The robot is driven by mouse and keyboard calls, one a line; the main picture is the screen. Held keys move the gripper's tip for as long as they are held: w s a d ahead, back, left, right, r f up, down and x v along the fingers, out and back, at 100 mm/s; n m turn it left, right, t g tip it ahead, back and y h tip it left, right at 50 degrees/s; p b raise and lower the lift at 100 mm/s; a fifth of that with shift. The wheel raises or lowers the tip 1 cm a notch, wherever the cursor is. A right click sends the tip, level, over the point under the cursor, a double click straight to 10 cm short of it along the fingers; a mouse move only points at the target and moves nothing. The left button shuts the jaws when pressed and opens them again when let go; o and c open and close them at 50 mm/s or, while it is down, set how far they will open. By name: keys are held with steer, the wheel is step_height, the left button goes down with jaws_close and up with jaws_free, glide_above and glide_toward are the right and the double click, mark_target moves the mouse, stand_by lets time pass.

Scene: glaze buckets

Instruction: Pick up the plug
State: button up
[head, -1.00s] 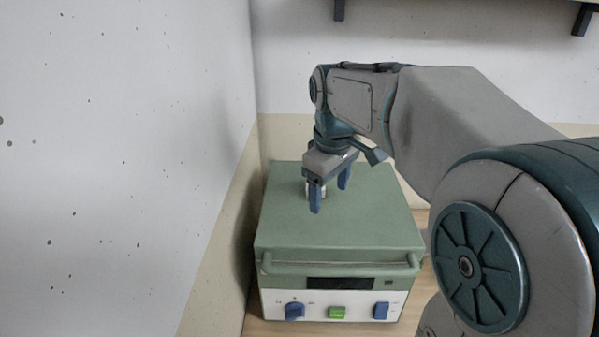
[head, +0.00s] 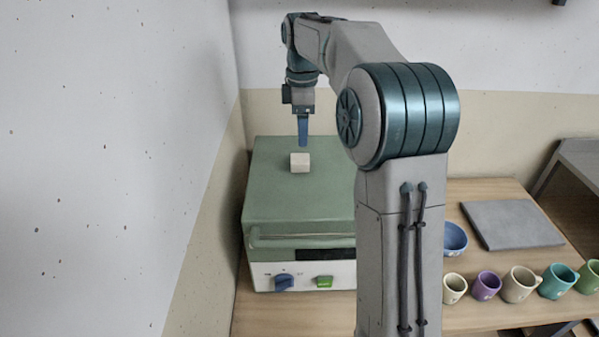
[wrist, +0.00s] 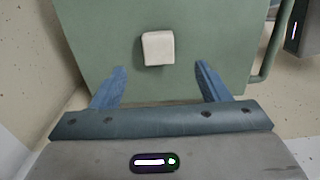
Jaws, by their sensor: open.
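The plug (head: 300,162) is a small off-white block on top of the green machine (head: 277,210) in the head view. In the wrist view the plug (wrist: 158,48) lies on the green top, ahead of the fingertips and between their lines. My gripper (head: 303,143) points down above and behind the plug, apart from it. In the wrist view my gripper (wrist: 160,70) has its two blue fingers spread wide, with nothing between them.
The machine has a front handle, a blue knob (head: 284,282) and a green button (head: 324,282). A blue bowl (head: 454,238), a grey slab (head: 511,224) and several mugs (head: 487,286) stand on the wooden table to the right. A wall is close on the left.

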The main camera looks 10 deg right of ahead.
mark_target(300, 158)
steer(key=shift+w+a+f+p, duration=0.15)
steer(key=shift+f+p, duration=0.15)
steer(key=shift+f, duration=1.65)
steer(key=shift+a+f+p, duration=0.1)
steer(key=shift+f+p, duration=0.15)
steer(key=shift+f, duration=1.65)
steer(key=c, duration=1.4)
